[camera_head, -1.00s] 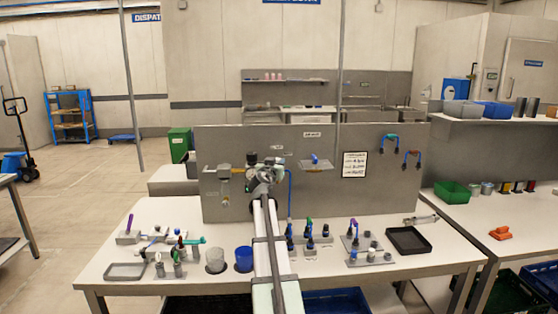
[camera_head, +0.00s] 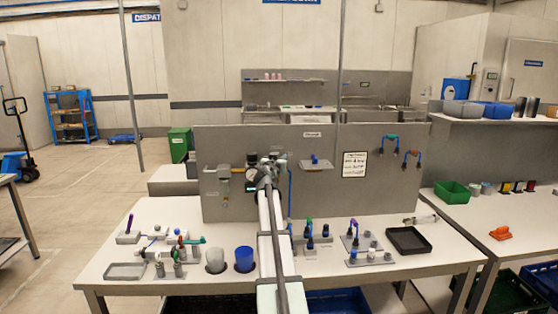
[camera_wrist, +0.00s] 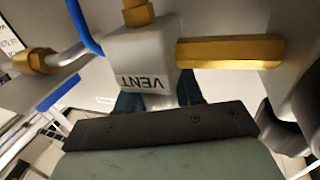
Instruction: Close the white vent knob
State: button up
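In the wrist view a pale grey-white block (camera_wrist: 138,45) carries an upside-down VENT label, with brass fittings on its left, top and right. My gripper (camera_wrist: 160,92) is close against it. Its two dark fingers stand apart on either side of a pale patch below the label. The block hides the fingertips, so I cannot tell whether they touch a knob. The white vent knob is not clearly seen. In the head view my gripper (camera_head: 268,166) is at the upright grey panel (camera_head: 230,140), and my arm hides what is behind it.
A round gauge (camera_head: 252,174) sits just left of my wrist. A blue hose (camera_head: 290,190) runs down the panel at right. Cups, fittings and trays stand on the white bench (camera_head: 330,268) below.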

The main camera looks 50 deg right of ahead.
jog(key=shift+c, duration=0.6)
jog(key=shift+f+n+t+y, duration=0.1)
jog(key=shift+n+t+y, duration=0.2)
jog(key=shift+t+y, duration=0.15)
jog(key=shift+w+a+n+t, duration=0.15)
jog(key=shift+n+t, duration=0.35)
jog(key=shift+t, duration=0.15)
jog(key=o, duration=0.7)
jog(key=shift+c, duration=0.2)
jog(key=v, duration=1.3)
jog(key=shift+s+a+r, duration=0.3)
